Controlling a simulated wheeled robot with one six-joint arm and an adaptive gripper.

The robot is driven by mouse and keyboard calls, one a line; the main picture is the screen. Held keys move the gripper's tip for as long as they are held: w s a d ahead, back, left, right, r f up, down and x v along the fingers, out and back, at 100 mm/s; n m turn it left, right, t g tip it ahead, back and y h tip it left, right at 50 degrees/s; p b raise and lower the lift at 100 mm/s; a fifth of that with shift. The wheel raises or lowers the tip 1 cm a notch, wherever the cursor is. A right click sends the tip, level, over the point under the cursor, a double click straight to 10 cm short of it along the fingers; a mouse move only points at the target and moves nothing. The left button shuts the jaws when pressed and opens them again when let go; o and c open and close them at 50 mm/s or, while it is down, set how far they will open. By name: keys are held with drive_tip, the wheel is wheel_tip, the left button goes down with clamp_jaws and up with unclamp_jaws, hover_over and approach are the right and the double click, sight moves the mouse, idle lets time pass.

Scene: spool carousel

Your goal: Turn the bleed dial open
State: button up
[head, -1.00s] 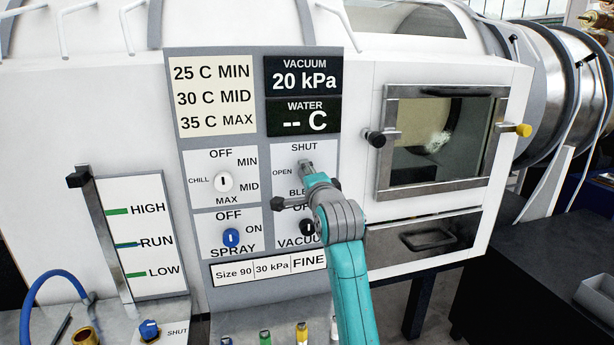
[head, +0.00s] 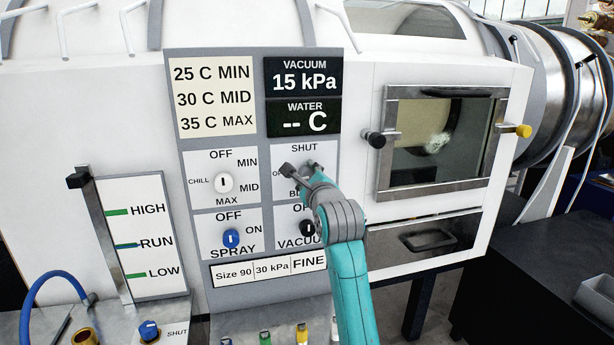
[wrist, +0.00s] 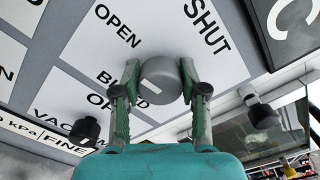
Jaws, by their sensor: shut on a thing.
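The bleed dial (wrist: 160,80) is a grey round knob on the white panel, with a short white mark on its face. In the wrist view the words OPEN and SHUT stand beyond it and BLEED is partly covered. My gripper (wrist: 159,72) is shut on the dial, one finger on each side. In the head view my gripper (head: 303,172) is at the BLEED square under the word SHUT, and it hides most of the dial and part of the lettering. The vacuum display (head: 304,80) reads 15 kPa.
The black vacuum knob (head: 307,228) sits just below my gripper. The white chill dial (head: 223,183) and blue spray knob (head: 231,238) are to the left. A windowed door with a black-knobbed handle (head: 375,139) stands out at right.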

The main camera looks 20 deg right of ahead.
drive_tip(key=shift+m, duration=0.7)
drive_tip(key=o, duration=1.1)
drive_tip(key=shift+o, duration=0.2)
drive_tip(key=shift+s, duration=0.1)
drive_tip(key=s, duration=1.1)
drive_tip(key=shift+s, duration=0.4)
drive_tip(key=shift+f, duration=0.1)
